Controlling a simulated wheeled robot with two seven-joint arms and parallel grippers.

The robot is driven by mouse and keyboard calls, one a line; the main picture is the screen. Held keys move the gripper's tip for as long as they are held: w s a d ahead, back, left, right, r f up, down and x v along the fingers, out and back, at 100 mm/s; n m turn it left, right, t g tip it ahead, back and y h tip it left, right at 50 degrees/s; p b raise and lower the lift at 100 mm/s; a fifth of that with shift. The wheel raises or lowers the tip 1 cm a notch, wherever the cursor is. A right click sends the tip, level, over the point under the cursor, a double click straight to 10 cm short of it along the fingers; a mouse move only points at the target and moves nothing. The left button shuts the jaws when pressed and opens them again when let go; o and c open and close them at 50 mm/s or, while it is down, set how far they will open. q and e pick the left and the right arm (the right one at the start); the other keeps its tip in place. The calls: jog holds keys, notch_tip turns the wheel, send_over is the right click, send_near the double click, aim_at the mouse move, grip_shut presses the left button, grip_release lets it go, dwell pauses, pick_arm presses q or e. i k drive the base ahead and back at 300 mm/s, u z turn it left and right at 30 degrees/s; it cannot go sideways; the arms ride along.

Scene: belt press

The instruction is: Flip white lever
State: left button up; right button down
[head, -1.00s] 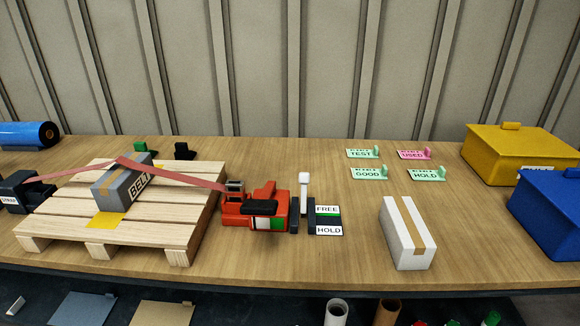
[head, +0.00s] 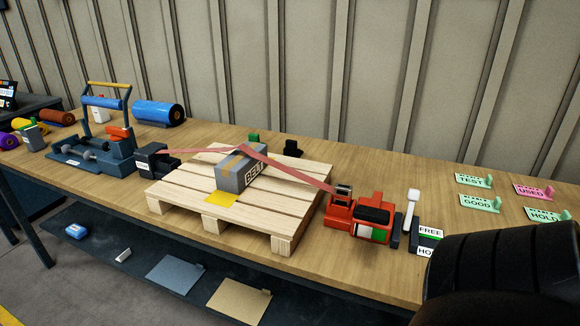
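The white lever (head: 411,205) stands roughly upright beside the red tensioner (head: 358,218), right of centre in the head view. A label plate (head: 430,238) reading FREE at its upper end lies just right of the lever; its lower HOLD end is partly hidden by a black arm part. A red strap (head: 290,170) runs from the tensioner over the grey BELT box (head: 240,170) to a dark block (head: 152,160) on the left. Neither gripper's fingers show in the head view.
The box stands on a wooden pallet (head: 180,193). A blue press-like stand (head: 98,150) and a blue roll (head: 158,112) are at the left. Several label plates, such as TEST (head: 470,180), lie at the right. A lower shelf holds flat boards (head: 238,298).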

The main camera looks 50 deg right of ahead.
aim_at(413, 195)
jog(key=u, duration=1.15)
jog(key=k, duration=1.2)
jog(key=z, duration=1.85)
